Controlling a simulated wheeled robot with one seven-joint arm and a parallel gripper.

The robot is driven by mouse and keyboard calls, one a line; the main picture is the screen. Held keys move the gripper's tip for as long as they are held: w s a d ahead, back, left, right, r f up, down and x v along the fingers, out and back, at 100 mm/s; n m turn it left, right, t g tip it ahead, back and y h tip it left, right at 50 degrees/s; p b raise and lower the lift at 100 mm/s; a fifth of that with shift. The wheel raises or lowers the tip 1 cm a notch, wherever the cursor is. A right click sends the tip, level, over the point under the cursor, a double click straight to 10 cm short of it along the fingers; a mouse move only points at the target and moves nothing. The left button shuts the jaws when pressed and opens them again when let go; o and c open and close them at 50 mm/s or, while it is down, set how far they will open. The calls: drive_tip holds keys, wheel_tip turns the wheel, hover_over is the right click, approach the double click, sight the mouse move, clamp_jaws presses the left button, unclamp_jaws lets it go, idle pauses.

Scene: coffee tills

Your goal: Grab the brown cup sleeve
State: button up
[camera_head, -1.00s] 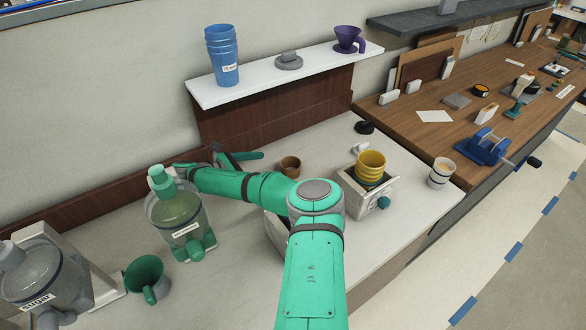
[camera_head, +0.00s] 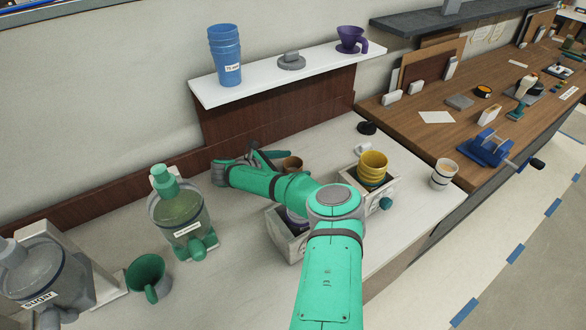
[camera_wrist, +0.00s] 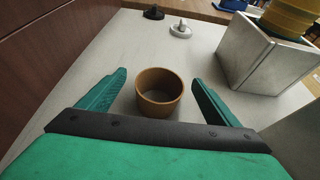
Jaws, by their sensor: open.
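The brown cup sleeve (camera_wrist: 160,92) is a short open ring standing upright on the white counter. In the wrist view it sits between the two open green fingers of my gripper (camera_wrist: 152,92), with space on both sides. In the head view the sleeve (camera_head: 292,164) shows close to the gripper (camera_head: 268,158), partly hidden behind my arm. My gripper holds nothing.
A grey box with yellow cups (camera_head: 372,168) stands right of the sleeve; the box's wall (camera_wrist: 245,60) is also near in the wrist view. Another grey box (camera_head: 284,235) is partly behind my arm. A dark round object (camera_wrist: 154,13) and a pale knobbed one (camera_wrist: 181,30) lie beyond the sleeve. A brown backboard (camera_head: 165,185) runs along the left.

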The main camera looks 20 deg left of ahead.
drive_tip(key=shift+c, duration=0.4)
drive_tip(key=c, duration=0.9)
drive_tip(key=shift+c, duration=0.2)
drive_tip(key=shift+r, duration=0.1)
